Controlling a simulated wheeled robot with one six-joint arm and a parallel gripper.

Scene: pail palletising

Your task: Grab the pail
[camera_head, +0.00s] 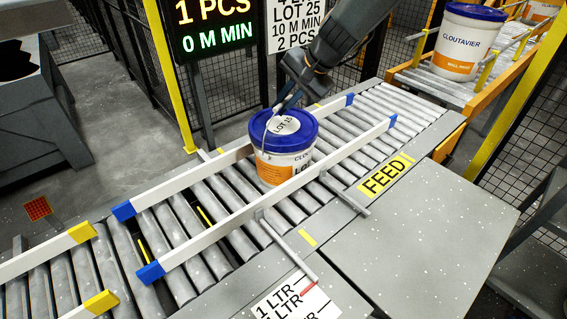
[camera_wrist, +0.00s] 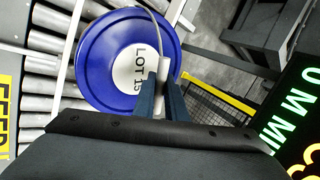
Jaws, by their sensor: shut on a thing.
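A white pail with a blue lid (camera_head: 283,148) stands upright on the roller conveyor (camera_head: 222,184), between two white guide rails. Its lid carries a round white label reading LOT 15, and its side has an orange band. My gripper (camera_head: 282,104) is above the lid, reaching down from the upper right. In the wrist view, the blue lid (camera_wrist: 112,62) lies beyond the fingers. My gripper (camera_wrist: 163,82) is shut on the pail's handle at its pale grip (camera_wrist: 164,70), and the thin wire bail curves up from it. I cannot tell whether the pail is lifted off the rollers.
Guide rails with blue ends (camera_head: 272,205) flank the pail closely. A FEED plate (camera_head: 386,175) and grey table (camera_head: 440,225) lie at right. Another pail (camera_head: 466,42) stands on a second conveyor at upper right. A lit sign (camera_head: 215,30) and mesh fence stand behind.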

